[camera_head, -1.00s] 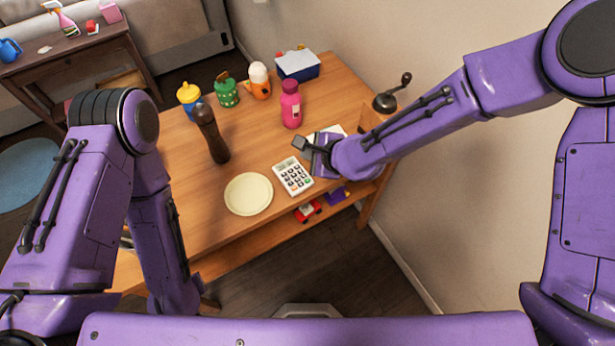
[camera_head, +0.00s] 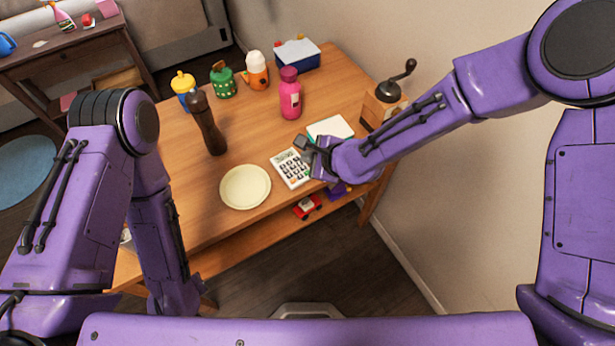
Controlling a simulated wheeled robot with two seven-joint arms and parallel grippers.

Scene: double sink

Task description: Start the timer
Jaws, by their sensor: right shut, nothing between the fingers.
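A white device (camera_head: 290,168) with a small display and rows of keys lies face up on the wooden table. It looks like a calculator or keypad timer; the display is too small to read. My right gripper (camera_head: 305,147) is shut and empty at the device's upper right corner. It partly overlaps that corner in the picture; I cannot tell if it touches. My left arm stands at the left, and its gripper is not in view.
A cream plate (camera_head: 245,187) lies left of the device. A dark brown mill (camera_head: 207,125), pink bottle (camera_head: 290,95) and coffee grinder (camera_head: 385,100) stand farther back. A white pad (camera_head: 331,129) lies behind my right gripper. A toy car (camera_head: 307,207) is on the lower shelf.

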